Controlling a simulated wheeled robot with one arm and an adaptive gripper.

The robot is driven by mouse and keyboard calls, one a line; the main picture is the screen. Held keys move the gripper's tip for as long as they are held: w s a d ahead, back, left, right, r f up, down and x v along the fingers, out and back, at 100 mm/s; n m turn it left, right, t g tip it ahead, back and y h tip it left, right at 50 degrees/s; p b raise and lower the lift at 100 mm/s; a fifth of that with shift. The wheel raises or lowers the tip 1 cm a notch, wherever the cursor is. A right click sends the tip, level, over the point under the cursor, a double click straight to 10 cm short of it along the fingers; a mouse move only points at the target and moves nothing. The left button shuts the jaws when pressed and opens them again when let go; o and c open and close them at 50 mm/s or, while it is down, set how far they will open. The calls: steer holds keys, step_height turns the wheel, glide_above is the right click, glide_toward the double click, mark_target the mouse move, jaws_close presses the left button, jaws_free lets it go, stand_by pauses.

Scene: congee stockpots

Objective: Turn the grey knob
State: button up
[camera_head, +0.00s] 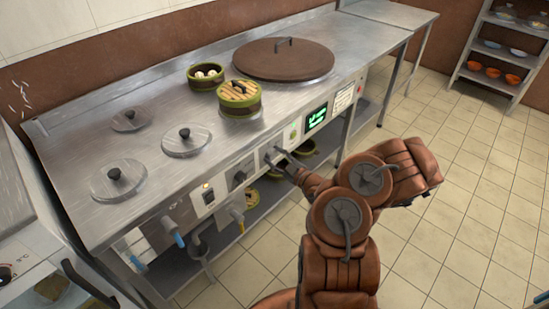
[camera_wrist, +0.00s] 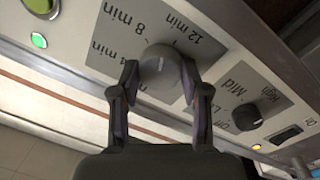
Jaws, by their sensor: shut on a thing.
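The grey knob (camera_wrist: 161,66) is on the front panel of the steel cooking counter, in the middle of a plate marked with minutes such as 8 min and 12 min. My gripper (camera_wrist: 158,78) has one finger on each side of the knob and is shut on it. In the head view my gripper (camera_head: 277,158) reaches the panel from the right, and the knob is mostly hidden there behind the fingers.
A black knob (camera_wrist: 246,116) marked Mid and High sits beside the grey one. A green light (camera_wrist: 39,41) and a green button (camera_wrist: 40,5) are on the other side. Steamer baskets (camera_head: 239,105) and a large brown lid (camera_head: 284,62) stand on the counter (camera_head: 330,45).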

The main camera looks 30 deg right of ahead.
steer(key=shift+m, duration=2.2)
steer(key=o, duration=1.1)
steer(key=shift+o, duration=0.2)
steer(key=shift+s+d, duration=0.25)
steer(key=shift+s, duration=0.7)
steer(key=s+d, duration=0.1)
steer(key=s, duration=0.9)
steer(key=shift+d, duration=0.2)
